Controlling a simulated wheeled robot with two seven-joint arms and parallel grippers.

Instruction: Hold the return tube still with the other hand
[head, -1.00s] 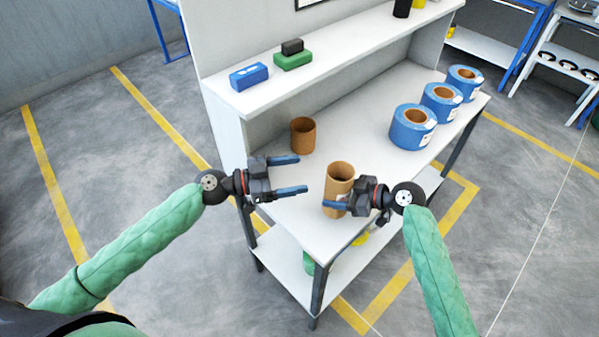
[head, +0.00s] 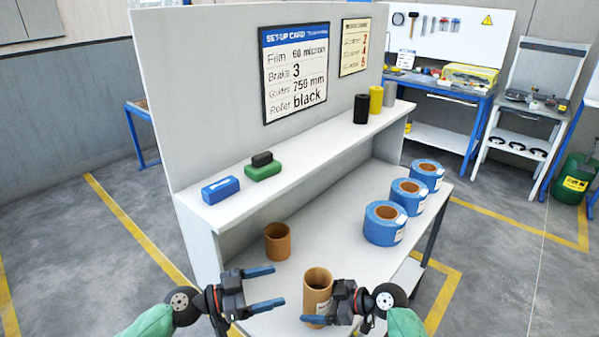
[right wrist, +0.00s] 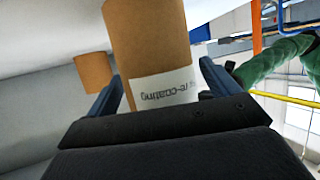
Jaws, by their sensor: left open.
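A brown cardboard tube (head: 318,283) stands near the front edge of the bench, open end up. Its white label with "re-coating" text shows in the right wrist view, on the tube (right wrist: 150,45). My right gripper (head: 322,306) has its blue fingers on either side of this tube, low down; whether they press on it I cannot tell. My left gripper (head: 270,288) is open and empty, left of the tube and apart from it. A second, shorter brown tube (head: 278,243) stands farther back on the bench.
Several blue rolls (head: 385,224) stand on the right of the bench top (head: 335,215). The raised shelf (head: 318,141) holds a blue block (head: 220,190), a green block (head: 263,171) and upright rollers (head: 361,108). The bench middle is clear.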

